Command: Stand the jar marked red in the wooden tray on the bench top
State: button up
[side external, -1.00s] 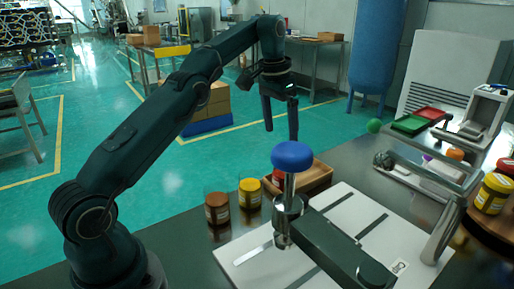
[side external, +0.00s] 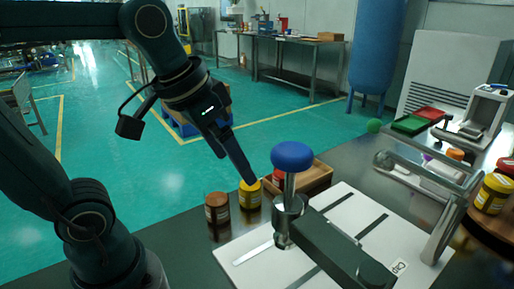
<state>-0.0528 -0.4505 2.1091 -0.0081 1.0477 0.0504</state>
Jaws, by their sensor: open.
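A jar with a red top (side external: 278,177) shows at the left end of the wooden tray (side external: 318,181), partly hidden behind the blue knob and its post. I cannot tell for sure whether it stands inside the tray or beside it. A yellow-lidded jar (side external: 249,194) and a jar with a rust-brown lid (side external: 217,208) stand upright on the dark bench, left of the tray. My gripper (side external: 246,179) is open and tilted, with its visible fingertip close to the yellow lid in the picture. Whether it touches is unclear, and the other finger is mostly hidden.
The blue knob (side external: 292,156) on a metal post and dark arm stands in front of the tray, over a white plate (side external: 335,222). A metal-framed rack (side external: 430,175) and more yellow jars (side external: 494,192) are to the right.

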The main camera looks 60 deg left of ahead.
jog(key=s+d+f, duration=0.1)
jog(key=s+f, duration=0.3)
jog(key=s, duration=0.1)
jog(key=shift+f+t, duration=0.25)
jog(key=shift+t, duration=0.05)
dwell(0.9)
